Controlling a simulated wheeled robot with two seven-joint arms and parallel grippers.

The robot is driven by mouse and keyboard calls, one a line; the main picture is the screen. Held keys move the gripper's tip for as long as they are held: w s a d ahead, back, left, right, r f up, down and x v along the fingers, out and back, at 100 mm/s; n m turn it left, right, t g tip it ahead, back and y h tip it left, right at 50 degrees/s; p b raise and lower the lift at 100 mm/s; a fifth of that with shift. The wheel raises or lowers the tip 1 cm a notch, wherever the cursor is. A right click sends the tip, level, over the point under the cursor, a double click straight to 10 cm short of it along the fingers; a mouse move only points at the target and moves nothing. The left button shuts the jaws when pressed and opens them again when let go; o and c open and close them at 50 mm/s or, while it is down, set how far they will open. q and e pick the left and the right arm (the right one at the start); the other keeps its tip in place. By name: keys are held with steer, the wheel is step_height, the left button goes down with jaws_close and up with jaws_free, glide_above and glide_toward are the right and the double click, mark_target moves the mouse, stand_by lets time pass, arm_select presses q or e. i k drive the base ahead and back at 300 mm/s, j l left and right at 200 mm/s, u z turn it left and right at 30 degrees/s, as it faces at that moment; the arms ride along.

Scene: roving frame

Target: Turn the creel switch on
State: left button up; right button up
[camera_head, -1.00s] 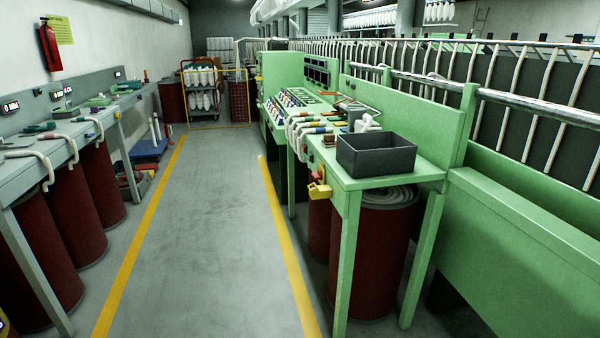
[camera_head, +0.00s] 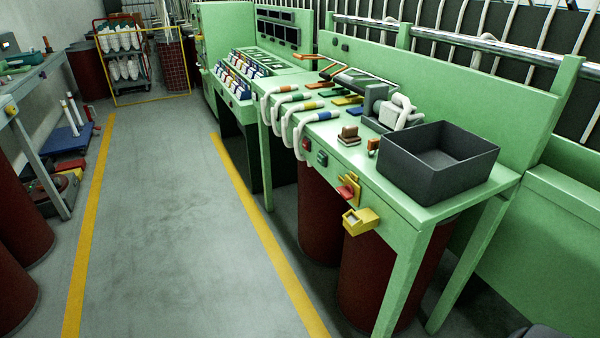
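No part is clearly labelled as the creel switch. The front edge of the green table (camera_head: 405,238) carries a red and yellow switch-like part (camera_head: 349,189). A yellow box-like part (camera_head: 360,220) sticks out just below it. Two small button-like parts, one red (camera_head: 306,145) and one dark green (camera_head: 322,158), sit further left on the same edge. I cannot read any on or off position. Neither of my grippers is in view.
A dark open bin (camera_head: 437,165) stands on the table's near end. White hose-like strands (camera_head: 290,118) hang over its front edge. Dark red cans (camera_head: 322,215) stand beneath. The grey aisle floor (camera_head: 180,220) between yellow lines is clear. A wheeled rack (camera_head: 125,60) stands at the far end.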

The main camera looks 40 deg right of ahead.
mark_target(347, 192)
steer(key=i+z, duration=0.3)
steer(key=i, duration=0.15)
steer(key=i+j+z, duration=0.25)
steer(key=i, duration=0.15)
steer(key=i+j+z, duration=0.3)
steer(key=i+l, duration=0.05)
steer(key=i, duration=0.1)
